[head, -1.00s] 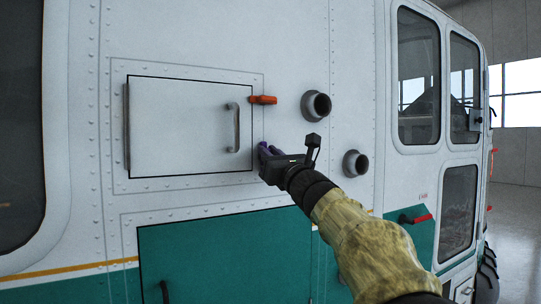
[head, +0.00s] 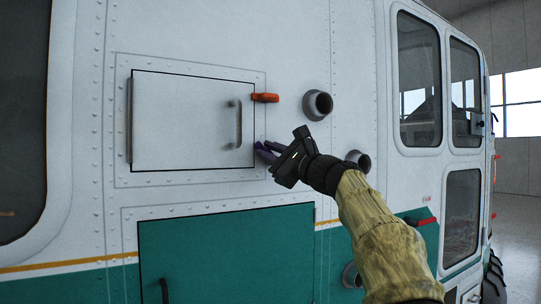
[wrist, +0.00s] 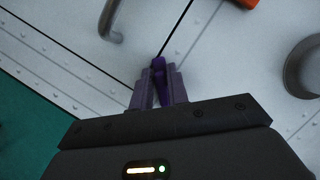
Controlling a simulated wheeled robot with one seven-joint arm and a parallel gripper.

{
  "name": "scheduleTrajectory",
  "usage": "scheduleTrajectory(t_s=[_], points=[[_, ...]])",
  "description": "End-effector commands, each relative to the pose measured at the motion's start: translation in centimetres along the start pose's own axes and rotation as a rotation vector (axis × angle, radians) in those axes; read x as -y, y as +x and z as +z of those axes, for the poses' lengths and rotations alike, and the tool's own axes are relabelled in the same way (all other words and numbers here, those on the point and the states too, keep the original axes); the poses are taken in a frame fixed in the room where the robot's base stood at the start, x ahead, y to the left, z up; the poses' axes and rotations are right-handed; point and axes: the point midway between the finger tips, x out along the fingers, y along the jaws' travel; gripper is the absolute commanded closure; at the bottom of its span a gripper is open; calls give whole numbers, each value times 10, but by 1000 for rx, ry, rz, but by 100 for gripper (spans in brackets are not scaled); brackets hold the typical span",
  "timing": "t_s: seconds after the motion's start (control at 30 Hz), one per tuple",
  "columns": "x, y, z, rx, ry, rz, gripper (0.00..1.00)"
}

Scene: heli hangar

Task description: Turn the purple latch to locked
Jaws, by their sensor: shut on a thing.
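The purple latch (wrist: 159,68) sits at the right edge of the white hatch door (head: 185,120), below the orange latch (head: 265,98). My gripper (head: 265,151) is at the latch, its jaws shut on it. In the wrist view, my gripper (wrist: 158,86) has one greyish-purple finger on each side of the darker purple latch. The fingers hide much of the latch in the head view, so its exact angle is hard to tell there. The hatch door lies flush in its frame.
A grey door handle (head: 236,124) stands left of my gripper. Two round grey ports (head: 318,104) (head: 363,160) protrude to the right. A teal lower panel (head: 225,250) lies below, and a red-handled latch (head: 426,221) is at lower right.

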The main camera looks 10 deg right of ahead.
Motion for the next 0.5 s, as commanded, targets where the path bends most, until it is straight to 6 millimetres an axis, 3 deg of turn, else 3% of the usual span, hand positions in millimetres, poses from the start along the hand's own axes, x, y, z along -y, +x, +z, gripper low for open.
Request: scheduleTrajectory(t_s=[0.5], points=[[-4, 0, -2, -1, -449, 189, 100]])
